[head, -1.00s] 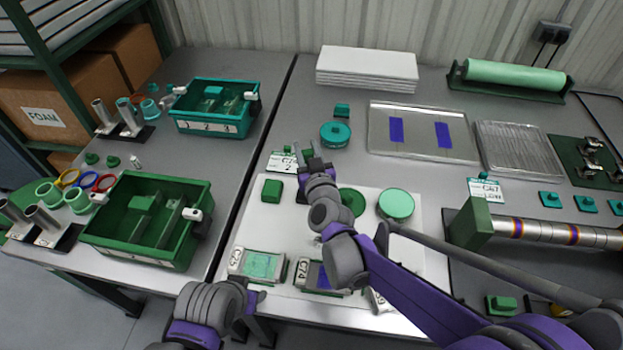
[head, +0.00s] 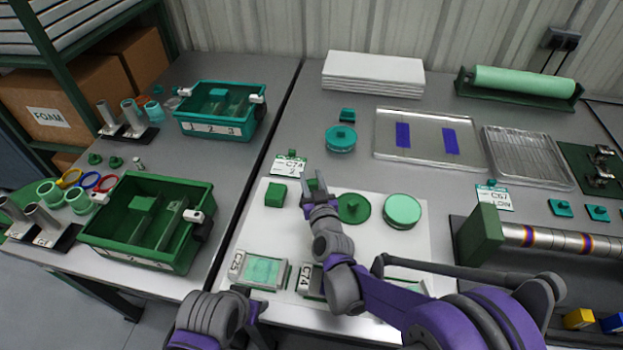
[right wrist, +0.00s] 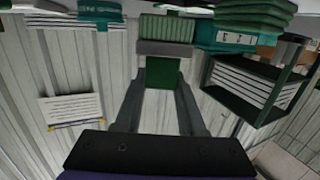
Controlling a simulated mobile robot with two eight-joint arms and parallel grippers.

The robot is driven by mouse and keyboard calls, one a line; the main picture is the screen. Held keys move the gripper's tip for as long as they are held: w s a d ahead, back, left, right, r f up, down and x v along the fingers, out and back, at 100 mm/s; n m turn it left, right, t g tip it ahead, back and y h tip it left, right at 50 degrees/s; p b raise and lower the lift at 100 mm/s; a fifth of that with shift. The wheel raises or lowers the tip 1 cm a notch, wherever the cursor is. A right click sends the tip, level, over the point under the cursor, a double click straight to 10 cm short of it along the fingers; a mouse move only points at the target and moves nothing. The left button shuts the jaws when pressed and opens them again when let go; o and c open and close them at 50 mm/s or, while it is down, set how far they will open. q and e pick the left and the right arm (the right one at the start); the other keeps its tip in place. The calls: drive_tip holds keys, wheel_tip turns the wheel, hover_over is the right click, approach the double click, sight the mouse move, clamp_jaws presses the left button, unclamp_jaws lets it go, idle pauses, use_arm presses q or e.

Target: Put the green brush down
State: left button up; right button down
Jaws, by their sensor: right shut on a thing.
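The green brush (right wrist: 163,73) is between the fingers of my right gripper (right wrist: 160,95). In the right wrist view its green handle part, a grey band and a ribbed green end show beyond the fingers. In the head view my right gripper (head: 314,186) is over the far part of the white mat (head: 330,254), between a green block and a dark green disc. Only a little green shows at its tip there, and the arm hides the rest. I cannot tell whether the brush touches the mat. My left gripper (head: 258,309) is low at the front edge, its fingers unclear.
The green block (head: 275,194), dark green disc (head: 353,208) and light green round tub (head: 402,211) stand close by on the mat. A card (head: 290,165) stands behind it. Labelled cases (head: 262,271) lie at its front. The mat's middle left is bare.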

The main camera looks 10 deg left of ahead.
use_arm(q)
drive_tip(key=shift+f+b, duration=0.5)
drive_tip(key=shift+f, duration=0.1)
use_arm(e)
drive_tip(key=shift+f, duration=0.65)
use_arm(q)
drive_tip(key=shift+r, duration=0.1)
use_arm(e)
drive_tip(key=c, duration=0.5)
unclamp_jaws()
drive_tip(key=shift+r, duration=0.1)
use_arm(q)
drive_tip(key=shift+r+p, duration=0.4)
use_arm(e)
drive_tip(key=shift+r, duration=0.45)
use_arm(q)
drive_tip(key=shift+r+p, duration=0.35)
drive_tip(key=shift+r, duration=0.05)
use_arm(e)
drive_tip(key=v, duration=1.2)
use_arm(q)
drive_tip(key=shift+s, duration=0.1)
use_arm(e)
drive_tip(key=shift+s, duration=0.1)
